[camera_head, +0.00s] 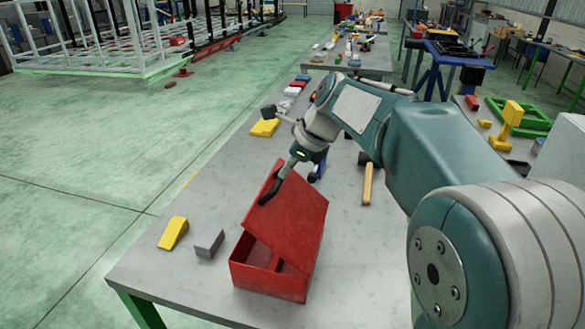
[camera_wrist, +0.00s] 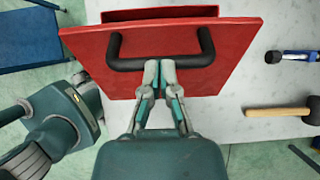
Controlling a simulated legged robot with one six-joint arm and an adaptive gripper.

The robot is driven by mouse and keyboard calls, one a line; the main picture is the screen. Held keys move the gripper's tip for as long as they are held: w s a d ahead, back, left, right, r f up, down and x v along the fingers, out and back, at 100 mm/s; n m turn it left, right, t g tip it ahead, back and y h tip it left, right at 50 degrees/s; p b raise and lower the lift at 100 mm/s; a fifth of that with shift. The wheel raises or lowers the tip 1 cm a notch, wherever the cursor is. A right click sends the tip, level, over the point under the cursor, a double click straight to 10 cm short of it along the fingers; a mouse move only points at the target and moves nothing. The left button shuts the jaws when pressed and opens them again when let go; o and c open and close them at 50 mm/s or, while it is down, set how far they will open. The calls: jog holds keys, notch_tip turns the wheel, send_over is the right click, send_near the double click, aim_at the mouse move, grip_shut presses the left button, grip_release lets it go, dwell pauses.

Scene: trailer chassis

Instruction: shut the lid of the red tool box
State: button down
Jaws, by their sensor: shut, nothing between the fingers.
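The red tool box (camera_head: 268,282) stands near the front end of the grey workbench. Its red lid (camera_head: 302,218) is partly open and tilted, and part of the divided interior shows beneath it. The lid's black handle (camera_head: 270,192) is on its outer face; lid (camera_wrist: 235,45) and handle (camera_wrist: 125,64) also fill the upper middle of the wrist view. My gripper (camera_head: 299,155) is at the lid's upper edge by the handle. In the wrist view its fingers (camera_wrist: 159,70) are shut and empty, at the handle's bar; whether they touch it, I cannot tell.
A yellow item (camera_head: 265,127) lies farther back. The bench's front right corner is clear.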

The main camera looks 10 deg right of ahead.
jog(key=shift+w+a+f+g+h, duration=0.55)
jog(key=shift+a+f+h, duration=0.55)
jog(key=shift+a+f, duration=0.5)
jog(key=shift+w+a+f+g+h, duration=0.3)
jog(key=shift+w+a+f+h, duration=0.4)
jog(key=shift+a+f+h, duration=0.65)
jog(key=shift+w+a+f+g+h, duration=0.55)
jog(key=shift+a+f+h, duration=0.3)
jog(key=shift+a+f, duration=1)
jog(key=shift+d+f, duration=0.1)
jog(key=shift+f, duration=0.45)
jog(key=shift+r, duration=0.1)
